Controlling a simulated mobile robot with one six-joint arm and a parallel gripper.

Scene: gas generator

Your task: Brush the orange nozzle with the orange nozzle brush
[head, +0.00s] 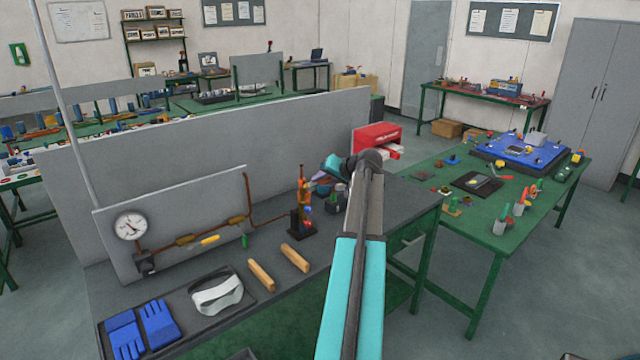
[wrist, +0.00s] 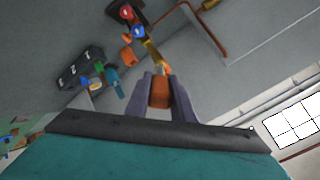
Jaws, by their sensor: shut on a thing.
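My gripper (wrist: 162,88) is shut on an orange block-like piece, which I take to be the handle of the orange nozzle brush (wrist: 160,94). The brush's bristle end is not clear. Just beyond the fingertips is a brass-orange torch tube (wrist: 152,52), with red and blue knobs at its far end.
A dark holder (wrist: 80,68) with coloured pieces is beside the torch. A grey panel (head: 180,225) with gauge and copper pipe stands left. Two wooden blocks (head: 262,275), goggles (head: 216,293) and blue gloves (head: 158,323) lie in front. A red box (head: 376,138) stands behind.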

